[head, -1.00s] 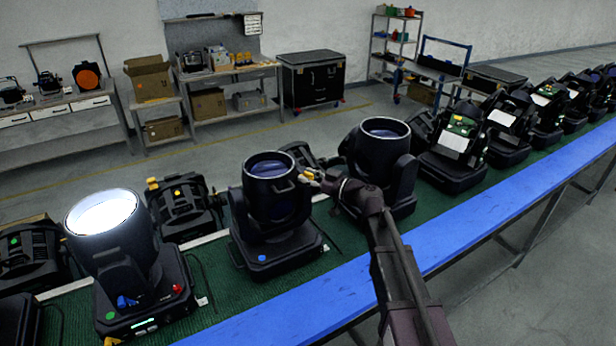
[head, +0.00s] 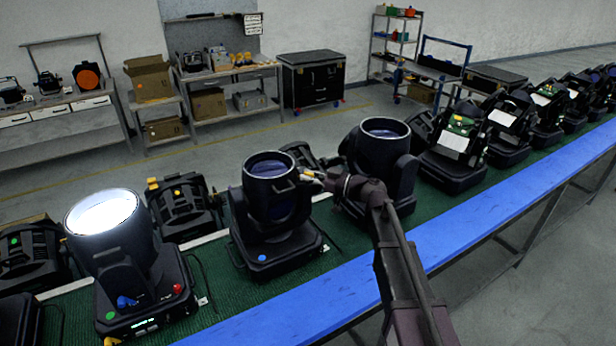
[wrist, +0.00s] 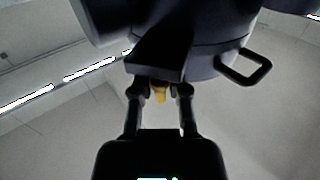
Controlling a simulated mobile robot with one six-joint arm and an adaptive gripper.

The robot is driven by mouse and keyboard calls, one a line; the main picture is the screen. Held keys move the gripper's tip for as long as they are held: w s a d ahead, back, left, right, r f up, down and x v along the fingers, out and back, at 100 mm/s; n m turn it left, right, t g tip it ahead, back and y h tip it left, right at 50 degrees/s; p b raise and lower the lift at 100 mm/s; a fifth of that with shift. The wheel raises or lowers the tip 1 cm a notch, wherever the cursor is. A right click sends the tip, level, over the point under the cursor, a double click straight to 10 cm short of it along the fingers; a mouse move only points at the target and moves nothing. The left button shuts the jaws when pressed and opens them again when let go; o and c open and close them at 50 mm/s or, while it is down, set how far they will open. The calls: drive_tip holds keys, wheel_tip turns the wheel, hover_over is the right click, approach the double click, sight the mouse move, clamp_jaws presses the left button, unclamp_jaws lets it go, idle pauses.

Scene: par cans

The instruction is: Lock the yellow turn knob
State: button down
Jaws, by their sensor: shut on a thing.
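The yellow turn knob (wrist: 159,93) sits under a black arm of a par can in the wrist view, between my two fingertips. My gripper (wrist: 160,92) is shut on it. In the head view my gripper (head: 308,177) reaches the right side of the middle black par can (head: 269,205), near its upper rim. The knob is mostly hidden by the fingers there. The par can stands upright on its base with its lens facing up. A black loop handle (wrist: 243,68) is to the right of the knob in the wrist view.
A lit par can (head: 112,240) stands to the left and another dark one (head: 384,160) close to the right, behind my arm. All stand on a green mat (head: 190,300) with a blue edge strip (head: 310,305). More fixtures line the bench toward the right.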

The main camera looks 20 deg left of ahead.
drive_tip(key=shift+w+n+g, duration=0.15)
drive_tip(key=shift+n+g, duration=1.25)
drive_tip(key=shift+g, duration=0.8)
drive_tip(key=shift+n+g+h, duration=0.3)
drive_tip(key=shift+n+g, duration=0.2)
drive_tip(key=shift+g, duration=0.2)
drive_tip(key=c, duration=0.7)
unclamp_jaws()
drive_tip(key=shift+c, duration=0.2)
drive_tip(key=shift+d, duration=0.1)
drive_tip(key=v, duration=1.1)
drive_tip(key=shift+d, duration=0.4)
